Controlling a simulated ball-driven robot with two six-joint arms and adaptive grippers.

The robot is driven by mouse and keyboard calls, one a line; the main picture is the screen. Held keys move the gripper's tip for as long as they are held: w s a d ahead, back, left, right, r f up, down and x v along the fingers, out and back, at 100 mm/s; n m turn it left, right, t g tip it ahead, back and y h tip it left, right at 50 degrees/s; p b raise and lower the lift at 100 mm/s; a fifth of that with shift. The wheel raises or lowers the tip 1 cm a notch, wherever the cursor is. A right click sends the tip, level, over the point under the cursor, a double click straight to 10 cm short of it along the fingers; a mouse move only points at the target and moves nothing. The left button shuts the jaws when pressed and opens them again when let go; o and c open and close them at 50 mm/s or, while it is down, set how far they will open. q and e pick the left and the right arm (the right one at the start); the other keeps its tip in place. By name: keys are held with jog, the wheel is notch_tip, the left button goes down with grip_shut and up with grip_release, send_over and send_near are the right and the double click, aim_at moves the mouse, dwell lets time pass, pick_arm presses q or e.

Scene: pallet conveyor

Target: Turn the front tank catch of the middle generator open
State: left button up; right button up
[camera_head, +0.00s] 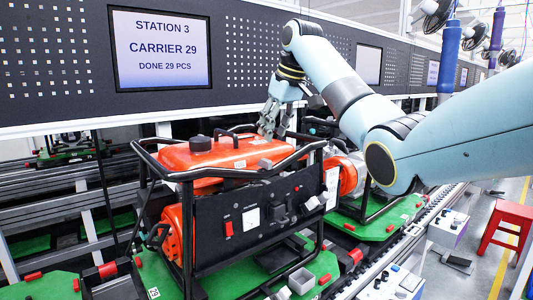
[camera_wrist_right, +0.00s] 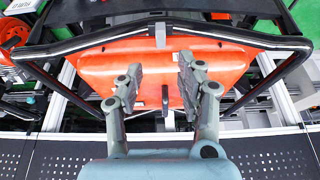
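A generator with an orange tank (camera_head: 215,152) and a black front panel (camera_head: 255,215) stands in a black tube frame; I cannot tell for sure that it is the middle one. Another dark piece (camera_wrist_right: 165,97) lies nearer the wrist camera, between the fingers. My right gripper (camera_head: 270,130) is over the tank's rear right part. Its fingers (camera_wrist_right: 158,75) are apart with nothing gripped. My left gripper is out of view.
The frame's top tube (camera_head: 240,172) runs close around the tank. Another orange generator (camera_head: 350,172) stands to the right on a green carrier (camera_head: 375,228). The dark perforated wall (camera_head: 50,60) with a station screen (camera_head: 160,48) is behind. A red stool (camera_head: 503,225) stands at right.

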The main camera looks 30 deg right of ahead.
aim_at(265, 159)
jog(key=p+x, duration=0.2)
jog(key=x, duration=0.5)
jog(key=shift+w+a+f, duration=0.1)
jog(key=shift+f, duration=0.2)
jog(key=shift+w+f, duration=0.2)
jog(key=shift+f, duration=0.35)
jog(key=shift+c, duration=0.3)
grip_shut()
